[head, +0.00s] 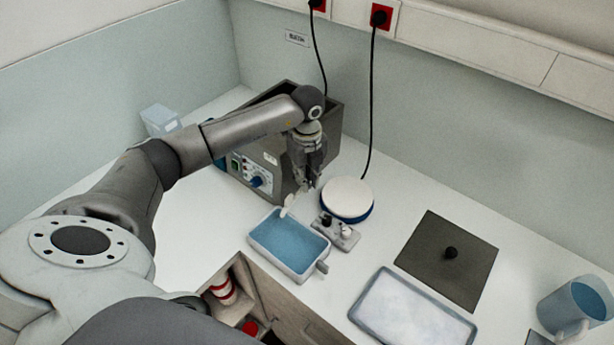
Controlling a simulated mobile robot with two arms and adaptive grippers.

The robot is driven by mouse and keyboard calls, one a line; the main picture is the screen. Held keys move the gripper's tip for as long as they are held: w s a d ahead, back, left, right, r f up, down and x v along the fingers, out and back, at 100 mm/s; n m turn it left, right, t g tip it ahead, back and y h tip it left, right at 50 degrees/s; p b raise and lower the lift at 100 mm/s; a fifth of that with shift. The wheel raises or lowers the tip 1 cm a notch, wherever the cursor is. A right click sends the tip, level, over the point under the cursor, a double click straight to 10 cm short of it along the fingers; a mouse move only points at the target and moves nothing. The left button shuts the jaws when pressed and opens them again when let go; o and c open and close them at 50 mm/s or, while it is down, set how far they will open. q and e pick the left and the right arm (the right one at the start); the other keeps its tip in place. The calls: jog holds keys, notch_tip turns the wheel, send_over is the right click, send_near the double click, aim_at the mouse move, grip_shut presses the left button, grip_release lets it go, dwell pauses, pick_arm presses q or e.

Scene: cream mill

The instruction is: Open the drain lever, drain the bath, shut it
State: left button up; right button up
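The grey bath (265,160) stands against the back wall, with a front panel carrying a green switch and a blue knob. Its inside is mostly hidden by my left arm. A small pale piece (289,204) shows low in front of the bath, above a white tray (318,268) of blue liquid; I cannot tell whether it is the drain lever or the spout. My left gripper (308,186) points down in front of the bath's right part, just above and right of that piece. Its fingers are too small and dark to tell open from shut. My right gripper is out of view.
A round white-topped device (348,197) and a small block with knobs (337,231) stand right of the tray. Further right are a dark lid (447,262), a pale shallow tray (412,312) and a jug (572,303). An open drawer (262,290) is in front.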

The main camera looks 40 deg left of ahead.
pick_arm(q)
grip_shut()
jog(key=m+b, duration=0.1)
jog(key=m, duration=0.1)
jog(key=s+a+m+b, duration=0.1)
jog(key=m+b, duration=0.3)
jog(key=shift+s+a, duration=0.25)
jog(key=shift+s, duration=0.05)
dwell(0.4)
jog(key=o, duration=0.5)
grip_release()
jog(key=shift+o, duration=0.2)
